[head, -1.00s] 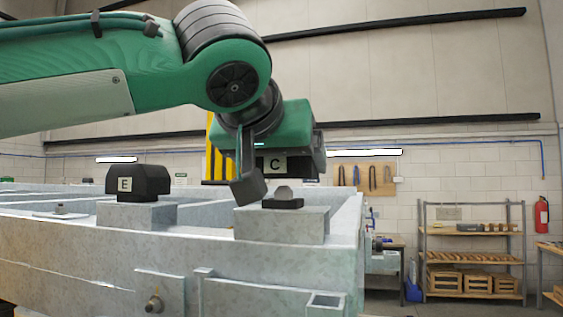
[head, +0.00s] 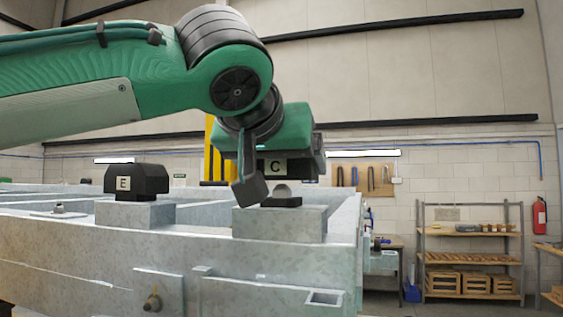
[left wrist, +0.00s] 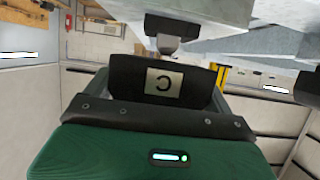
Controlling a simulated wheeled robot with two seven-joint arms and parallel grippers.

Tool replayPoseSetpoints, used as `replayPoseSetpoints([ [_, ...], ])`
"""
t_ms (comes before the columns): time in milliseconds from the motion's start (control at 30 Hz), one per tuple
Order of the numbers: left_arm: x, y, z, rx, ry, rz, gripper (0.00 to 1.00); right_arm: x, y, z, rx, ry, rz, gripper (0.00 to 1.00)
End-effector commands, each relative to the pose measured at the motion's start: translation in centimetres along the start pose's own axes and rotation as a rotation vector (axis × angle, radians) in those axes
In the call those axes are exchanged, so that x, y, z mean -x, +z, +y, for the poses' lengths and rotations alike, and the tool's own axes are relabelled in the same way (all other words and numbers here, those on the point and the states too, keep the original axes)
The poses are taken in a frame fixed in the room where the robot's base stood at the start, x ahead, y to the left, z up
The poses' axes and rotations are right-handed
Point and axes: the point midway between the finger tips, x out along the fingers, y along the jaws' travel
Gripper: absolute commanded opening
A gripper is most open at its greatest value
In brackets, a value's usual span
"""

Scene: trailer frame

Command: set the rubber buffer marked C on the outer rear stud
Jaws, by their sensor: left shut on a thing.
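The black rubber buffer marked C (head: 298,167) is held in my left gripper (head: 272,172), which is shut on it. It hangs just above a short metal stud (head: 282,190) with a black base on the grey corner block (head: 280,224). A small gap seems to show between buffer and stud. One finger hides part of the buffer in the head view. In the left wrist view, which looks upside down, the buffer's C label (left wrist: 164,84) faces the camera and the stud (left wrist: 166,42) lies just beyond the buffer's edge. My right gripper is not in view.
A black buffer marked E (head: 151,180) sits on another block (head: 135,214) to the left. A smaller stud (head: 59,208) stands on the frame at far left. The grey trailer frame (head: 90,250) fills the lower left. Shelving (head: 470,255) stands well back.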

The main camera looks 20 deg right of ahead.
Motion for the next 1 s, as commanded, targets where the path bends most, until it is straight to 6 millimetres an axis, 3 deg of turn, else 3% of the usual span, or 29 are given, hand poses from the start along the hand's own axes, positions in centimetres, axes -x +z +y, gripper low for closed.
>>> replayPoseSetpoints([
  [800,-1.0,2.4,0.0,0.001,0.001,0.001,0.56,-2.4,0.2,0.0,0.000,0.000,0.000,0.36],
  [833,-0.9,2.2,0.0,0.000,0.001,0.001,0.92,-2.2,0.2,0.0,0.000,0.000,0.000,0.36],
  [900,-0.9,2.2,0.0,0.000,0.000,0.001,1.00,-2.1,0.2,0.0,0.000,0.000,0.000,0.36],
  [1000,-0.9,2.2,0.0,0.000,0.000,0.001,1.00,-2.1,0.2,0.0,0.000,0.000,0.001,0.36],
])
